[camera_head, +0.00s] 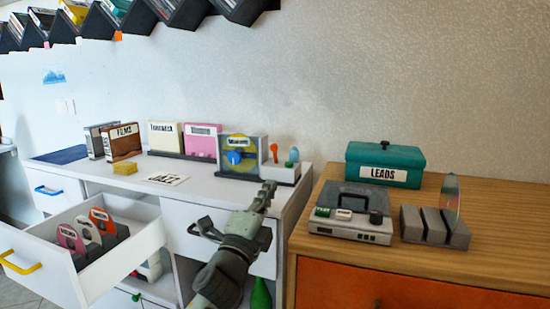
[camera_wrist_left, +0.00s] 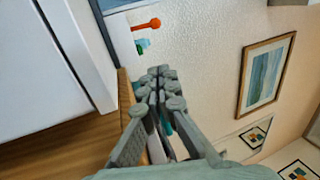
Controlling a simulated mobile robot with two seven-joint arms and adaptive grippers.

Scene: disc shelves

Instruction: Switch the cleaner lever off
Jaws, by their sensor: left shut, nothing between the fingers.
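A grey machine (camera_head: 256,149) with a yellow panel and a blue disc stands at the right end of the white counter; it appears to be the cleaner. An orange lever (camera_head: 274,152) with a round knob stands up at its right side. The lever also shows in the left wrist view (camera_wrist_left: 148,24), beside a teal-green piece. My left gripper (camera_head: 267,188) is in front of and below the lever, apart from it. Its fingers are shut and empty, and they also show in the left wrist view (camera_wrist_left: 158,76). My right gripper is not in view.
A wooden cabinet (camera_head: 484,265) at right holds a teal LEADS box (camera_head: 385,164), a grey device (camera_head: 350,213) and a slotted rack (camera_head: 435,227) with a clear disc. An open white drawer (camera_head: 120,262) with discs juts out at left. Disc cases line the counter back.

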